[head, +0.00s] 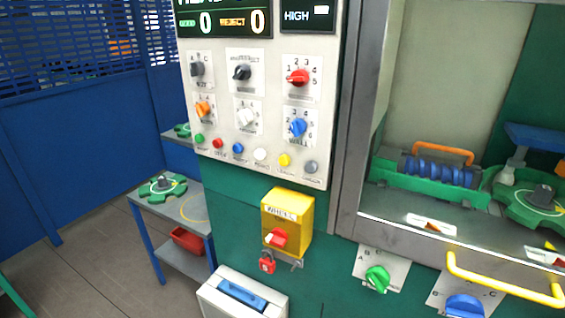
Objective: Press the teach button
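A light control panel (273,178) stands upright in the middle of the head view. Along its lower edge runs a row of small round buttons: a green button (199,139), a red button (217,143), a blue button (238,148), a white button (260,154), a yellow button (284,160) and a grey button (310,167). The labels under them are too small to read, so I cannot tell which one is the teach button. Nothing covers the row. My gripper is not in view.
Several rotary knobs sit above the buttons, including a red knob (298,77). Below is a yellow box (299,230) with a red switch, and a padlock (267,263). A yellow handle (505,288) sticks out at right. A side table (190,228) stands left.

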